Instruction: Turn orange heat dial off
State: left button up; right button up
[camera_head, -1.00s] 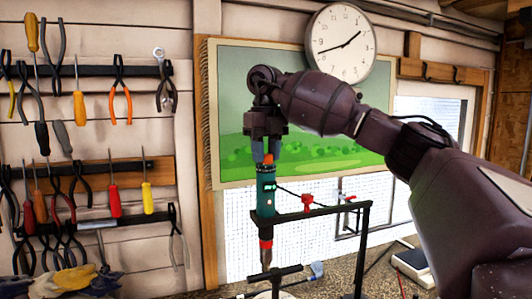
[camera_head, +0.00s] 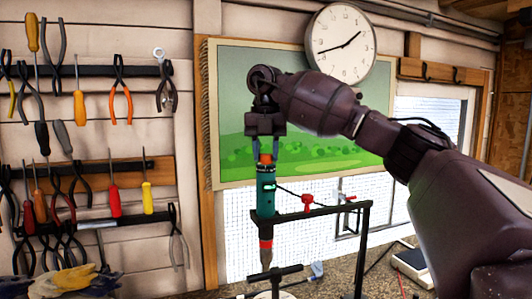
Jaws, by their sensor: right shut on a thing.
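The orange heat dial (camera_head: 265,159) is the small orange part at the top of a teal heat tool (camera_head: 266,190). The tool hangs upright in a black frame (camera_head: 318,211), with a reddish nozzle (camera_head: 265,246) pointing down. My right gripper (camera_head: 264,152) points straight down over the tool, its fingers on both sides of the dial and shut on it. The fingers hide part of the dial, and its setting cannot be read. My left gripper is not in view.
Below the nozzle is a black T-shaped part (camera_head: 275,272) over the bench. A white device (camera_head: 412,262) sits at the right on the bench. Pliers and screwdrivers hang on the left wall, with gloves (camera_head: 68,284) below. A clock (camera_head: 341,40) is behind my arm.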

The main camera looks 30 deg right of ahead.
dwell(0.3)
jog(key=o, duration=0.9)
jog(key=shift+o, duration=0.2)
jog(key=shift+r, duration=0.15)
notch_tip(320, 180, up, 10)
jog(key=shift+r, duration=0.25)
dwell(0.4)
